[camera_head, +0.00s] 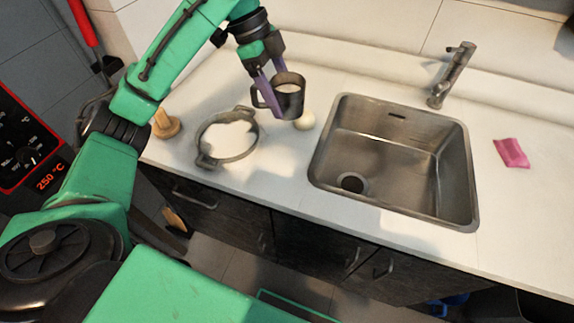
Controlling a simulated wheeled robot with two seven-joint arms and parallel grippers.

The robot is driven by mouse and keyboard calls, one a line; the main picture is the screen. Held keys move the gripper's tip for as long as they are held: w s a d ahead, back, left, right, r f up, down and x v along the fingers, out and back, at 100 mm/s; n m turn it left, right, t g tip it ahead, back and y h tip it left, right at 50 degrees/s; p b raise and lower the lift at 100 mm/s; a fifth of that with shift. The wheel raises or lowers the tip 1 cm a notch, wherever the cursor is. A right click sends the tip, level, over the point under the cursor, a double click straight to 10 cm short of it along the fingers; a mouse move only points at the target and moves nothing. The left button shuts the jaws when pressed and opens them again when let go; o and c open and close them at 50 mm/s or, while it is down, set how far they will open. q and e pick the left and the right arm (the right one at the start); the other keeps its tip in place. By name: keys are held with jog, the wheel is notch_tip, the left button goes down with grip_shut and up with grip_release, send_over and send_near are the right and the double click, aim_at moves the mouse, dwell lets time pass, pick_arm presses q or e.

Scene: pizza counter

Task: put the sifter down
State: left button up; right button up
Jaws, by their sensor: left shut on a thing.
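The sifter is a dark metal cup with a side handle and pale contents (291,89). It is upright beside the left edge of the sink, near the back of the counter. My left gripper (268,100), with purple fingers, comes from above and is shut on the sifter at its handle side. I cannot tell whether the sifter's base touches the counter. My right gripper is not in view.
A round grey two-handled pan (228,154) with white contents lies left of the sifter. A pale ball (305,121) sits just below the sifter. A wooden object (165,124) stands at left. The sink (395,160), faucet (452,75) and pink cloth (511,153) are at right.

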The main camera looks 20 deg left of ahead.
pick_arm(q)
notch_tip(320, 180, down, 20)
jog(key=shift+a+r+p, duration=0.1)
jog(key=shift+p, duration=0.9)
jog(key=o, duration=1.3)
jog(key=b+v, duration=0.2)
jog(key=v, duration=1)
jog(key=shift+s, duration=0.1)
